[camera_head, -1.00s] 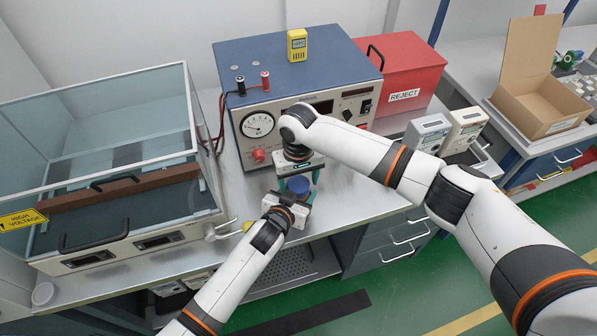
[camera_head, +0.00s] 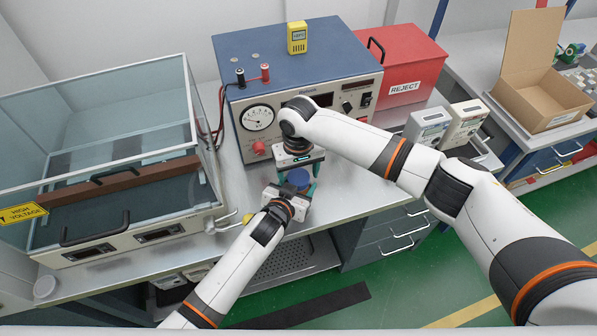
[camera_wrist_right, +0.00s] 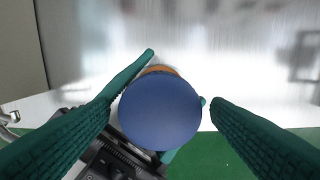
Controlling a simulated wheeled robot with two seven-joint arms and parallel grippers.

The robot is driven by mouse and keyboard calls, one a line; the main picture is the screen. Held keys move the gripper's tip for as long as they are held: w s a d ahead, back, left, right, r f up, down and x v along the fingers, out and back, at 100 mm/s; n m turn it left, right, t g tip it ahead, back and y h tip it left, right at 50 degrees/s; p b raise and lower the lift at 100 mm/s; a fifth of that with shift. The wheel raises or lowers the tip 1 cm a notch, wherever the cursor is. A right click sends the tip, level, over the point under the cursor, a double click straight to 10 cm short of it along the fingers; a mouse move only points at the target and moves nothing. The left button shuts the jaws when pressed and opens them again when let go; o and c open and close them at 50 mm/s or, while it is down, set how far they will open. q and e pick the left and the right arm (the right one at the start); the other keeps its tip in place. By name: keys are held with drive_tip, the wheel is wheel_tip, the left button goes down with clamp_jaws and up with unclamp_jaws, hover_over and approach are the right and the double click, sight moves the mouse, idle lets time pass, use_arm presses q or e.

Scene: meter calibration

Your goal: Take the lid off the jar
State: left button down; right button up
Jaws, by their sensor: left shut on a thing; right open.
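The jar shows mainly as its round blue lid (camera_head: 299,179), near the front edge of the metal bench. In the right wrist view the lid (camera_wrist_right: 160,110) faces the camera, with a sliver of orange jar body (camera_wrist_right: 158,69) behind it. My left gripper (camera_head: 287,196) is shut on the jar from the front; its grip is largely hidden. My right gripper (camera_head: 300,176) is open above the jar, pointing down. In the right wrist view its teal fingers (camera_wrist_right: 183,78) lie on either side of the lid, with a gap visible on the right.
A blue-topped meter console (camera_head: 300,75) stands behind the grippers. A glass-walled high-voltage enclosure (camera_head: 100,215) is on the left. A red reject box (camera_head: 405,60) and two handheld meters (camera_head: 445,122) are to the right. A yellow device (camera_head: 297,38) sits on the console.

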wheel_tip(320, 180, up, 8)
drive_tip(key=shift+f, duration=0.1)
drive_tip(key=shift+c, duration=0.3)
drive_tip(key=shift+f, duration=3.9)
drive_tip(key=c, duration=1)
drive_tip(key=o, duration=1.1)
drive_tip(key=shift+c, duration=0.2)
drive_tip(key=shift+r, duration=2.3)
use_arm(q)
drive_tip(key=shift+c, duration=1.6)
unclamp_jaws()
